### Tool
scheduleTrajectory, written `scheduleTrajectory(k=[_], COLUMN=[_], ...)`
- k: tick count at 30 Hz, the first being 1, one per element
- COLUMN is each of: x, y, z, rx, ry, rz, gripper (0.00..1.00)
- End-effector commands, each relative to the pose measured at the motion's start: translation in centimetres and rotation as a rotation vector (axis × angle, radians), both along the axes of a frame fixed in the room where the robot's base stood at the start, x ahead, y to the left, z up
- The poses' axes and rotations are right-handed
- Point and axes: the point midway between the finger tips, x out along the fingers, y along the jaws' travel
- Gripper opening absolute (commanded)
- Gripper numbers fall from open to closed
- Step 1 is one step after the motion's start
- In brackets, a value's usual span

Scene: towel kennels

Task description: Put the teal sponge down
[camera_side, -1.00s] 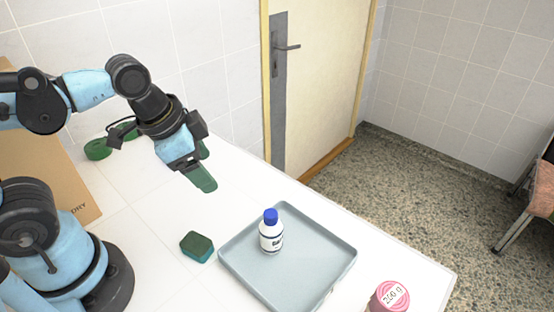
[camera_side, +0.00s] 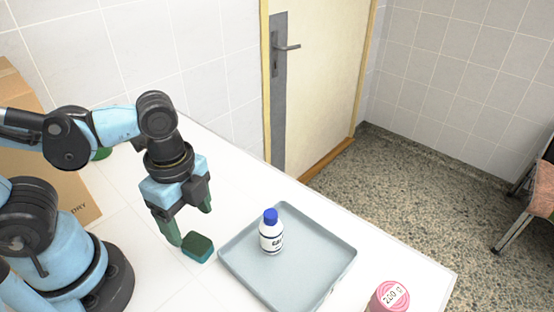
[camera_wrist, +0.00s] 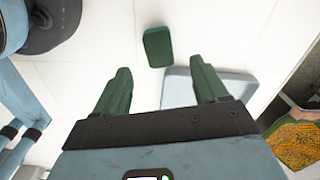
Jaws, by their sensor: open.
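The teal sponge (camera_side: 198,249) has a dark top and lies on the white table, just left of the grey tray. In the wrist view the sponge (camera_wrist: 158,47) shows beyond the fingertips, roughly between their lines. My gripper (camera_side: 190,227) is open and empty, with its two green fingers pointing down above and behind the sponge. In the wrist view the fingers of my gripper (camera_wrist: 160,75) are spread wide with nothing between them. One finger comes close to the sponge in the side view; I cannot tell if they touch.
The grey tray (camera_side: 322,284) holds an upright white bottle (camera_side: 271,236) with a blue cap, right of the sponge. A pink-lidded jar (camera_side: 388,298) stands at the front right. A cardboard box (camera_side: 66,183) and a green object (camera_side: 102,153) are behind my arm.

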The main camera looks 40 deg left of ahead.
Motion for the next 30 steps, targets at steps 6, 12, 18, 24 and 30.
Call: scheduleTrajectory(k=[6,12,18,24,30], x=[0.0,0.0,-0.1,-0.1,-0.1], y=[0.0,0.0,0.0,0.0,0.0], z=[-1.1,-1.7,-3.3,-4.7,-5.9], rx=[0.000,0.000,0.000,0.000,0.000], ry=[0.000,0.000,0.000,-0.001,-0.001], rz=[0.001,0.001,0.001,0.001,0.001], gripper=[0.72,0.72,0.72,0.72,0.72])
